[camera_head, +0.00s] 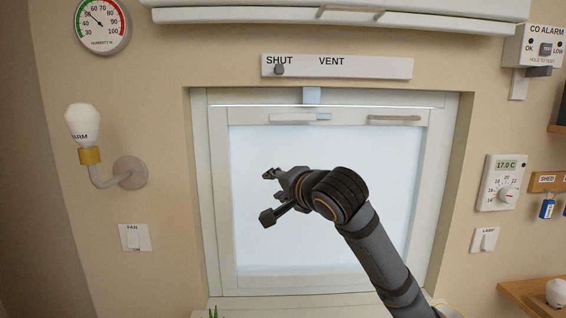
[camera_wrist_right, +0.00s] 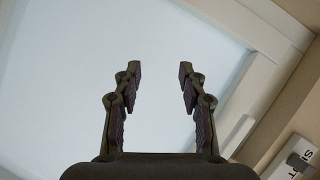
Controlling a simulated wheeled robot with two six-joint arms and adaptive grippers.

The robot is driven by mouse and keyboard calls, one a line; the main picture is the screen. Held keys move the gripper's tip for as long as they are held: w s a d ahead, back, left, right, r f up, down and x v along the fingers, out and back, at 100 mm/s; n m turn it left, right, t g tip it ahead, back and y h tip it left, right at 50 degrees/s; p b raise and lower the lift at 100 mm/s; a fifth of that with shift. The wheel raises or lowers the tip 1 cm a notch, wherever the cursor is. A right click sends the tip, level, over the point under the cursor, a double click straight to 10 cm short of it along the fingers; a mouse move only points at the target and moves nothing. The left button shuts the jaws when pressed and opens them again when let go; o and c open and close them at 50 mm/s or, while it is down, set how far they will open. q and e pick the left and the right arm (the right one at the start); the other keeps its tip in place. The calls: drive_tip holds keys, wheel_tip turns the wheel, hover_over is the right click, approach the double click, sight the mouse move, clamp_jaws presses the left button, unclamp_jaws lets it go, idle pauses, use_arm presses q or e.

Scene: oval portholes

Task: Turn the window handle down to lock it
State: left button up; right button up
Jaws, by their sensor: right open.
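A closed-looking white window (camera_head: 218,200) with a bright pane fills the middle of the head view. A pale horizontal handle (camera_head: 293,117) with a bluish end at its right sits on the upper sash rail, left of centre. A second, beige bar (camera_head: 394,119) lies level on the same rail further right. My right gripper (camera_head: 268,195) is open and empty, in front of the pane, below and left of the pale handle and apart from it. The right wrist view shows its two spread fingers (camera_wrist_right: 160,70) against the pane (camera_wrist_right: 90,70). My left gripper is not in view.
A SHUT/VENT slider plate (camera_head: 370,68) is above the window, its knob (camera_head: 279,69) under SHUT. A cabinet edge (camera_head: 430,22) juts out above. A wall lamp (camera_head: 84,125) and fan switch (camera_head: 134,238) are left; a thermostat (camera_head: 501,182) is right.

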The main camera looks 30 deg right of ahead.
wheel_tip(320, 180, up, 8)
drive_tip(key=s+d+m+t, duration=0.2)
drive_tip(key=m+t+h, duration=0.1)
drive_tip(key=m, duration=0.2)
approach(288, 118)
drive_tip(key=w+p, duration=0.2)
drive_tip(key=w, duration=0.1)
drive_tip(key=w+d+p, duration=0.1)
drive_tip(key=w+p, duration=0.1)
drive_tip(key=w, duration=0.1)
drive_tip(key=w+p, duration=0.3)
drive_tip(key=shift+w+d+r, duration=0.25)
drive_tip(key=shift+w, duration=0.15)
drive_tip(key=shift+w+f, duration=0.3)
drive_tip(key=shift+w, duration=0.25)
drive_tip(key=shift+s+d, duration=0.1)
drive_tip(key=shift+c, duration=0.6)
clamp_jaws()
